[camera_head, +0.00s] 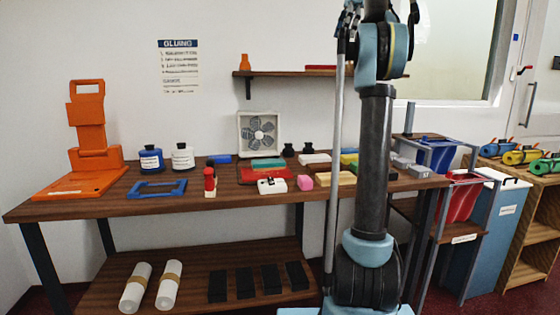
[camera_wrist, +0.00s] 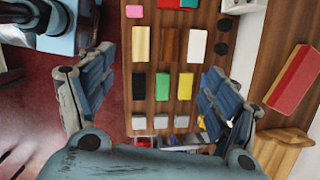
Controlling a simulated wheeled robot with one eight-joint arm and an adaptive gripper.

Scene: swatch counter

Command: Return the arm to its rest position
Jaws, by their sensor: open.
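My arm (camera_head: 375,160) stands upright in front of the right part of the wooden counter (camera_head: 120,206) in the head view and runs out of the top of the picture. My gripper is not in that view. In the wrist view my gripper (camera_wrist: 158,68) is open, its fingers wide apart, with nothing between them. It looks down over the counter from above. Below the gap lie a brown swatch (camera_wrist: 170,44), a white swatch (camera_wrist: 196,46), a green swatch (camera_wrist: 162,86) and a yellow swatch (camera_wrist: 185,86), apart from the fingers.
A wall shelf (camera_head: 275,73) with an orange bottle (camera_head: 244,62) is behind the counter. A blue cabinet (camera_head: 490,235) is at the right.

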